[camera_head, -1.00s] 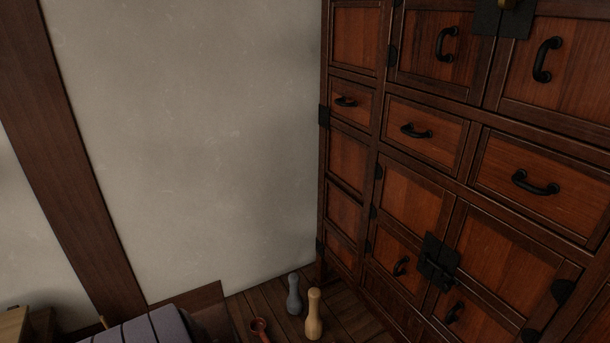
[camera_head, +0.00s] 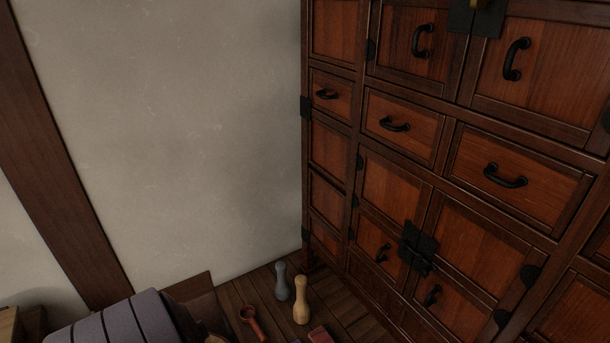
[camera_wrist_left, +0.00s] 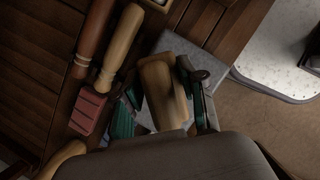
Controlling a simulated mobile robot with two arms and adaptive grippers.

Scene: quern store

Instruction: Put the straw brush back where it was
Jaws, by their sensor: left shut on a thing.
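In the left wrist view, my left gripper (camera_wrist_left: 165,100) has its dark and green fingers on either side of a tan, block-like thing, which looks like the straw brush (camera_wrist_left: 160,82). It is shut on it. The brush's lower end is hidden by a wide grey shape along the bottom of that view. The brush shows over a flat grey slab (camera_wrist_left: 215,43); I cannot tell whether they touch. Neither gripper can be made out in the head view, and my right gripper is in no view.
A wooden cabinet (camera_head: 400,155) stands right. On the plank floor are a blue-grey bottle-shaped piece (camera_head: 282,282), a pale wooden one (camera_head: 301,300) and a red ladle-like tool (camera_head: 251,320). A red ridged block (camera_wrist_left: 88,110) lies beside the gripper. A grey striped thing (camera_head: 120,320) fills the lower left.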

